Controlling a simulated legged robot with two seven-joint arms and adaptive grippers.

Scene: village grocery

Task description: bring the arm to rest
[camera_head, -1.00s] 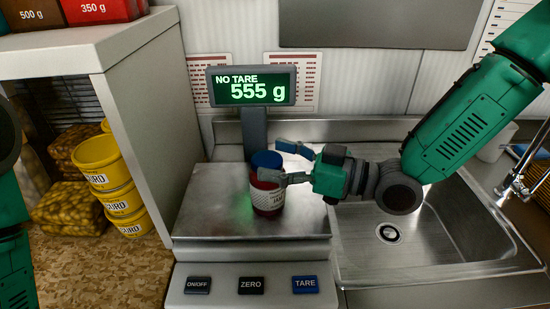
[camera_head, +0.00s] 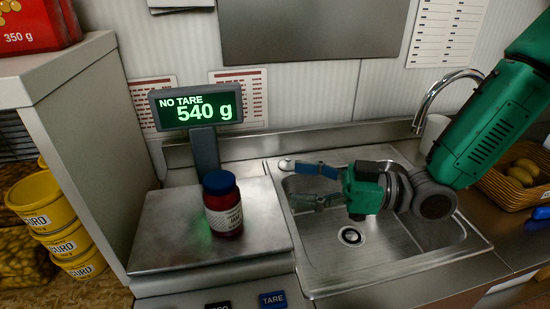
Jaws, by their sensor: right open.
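My right gripper (camera_head: 318,186) is open and empty above the left part of the sink, fingers pointing left. It is to the right of a jam jar (camera_head: 223,206) and apart from it. The jar is red with a blue lid and a white label. It stands upright on the metal plate of the scale (camera_head: 165,232). The scale's display (camera_head: 196,106) reads "NO TARE 540 g". My left gripper is not in view.
The steel sink (camera_head: 420,255) with a tap (camera_head: 440,82) lies under my right arm. Yellow buckets (camera_head: 60,235) stand at the left beside a pale shelf unit (camera_head: 95,130). A basket of potatoes (camera_head: 515,185) is at the right. The scale's buttons show at the bottom edge.

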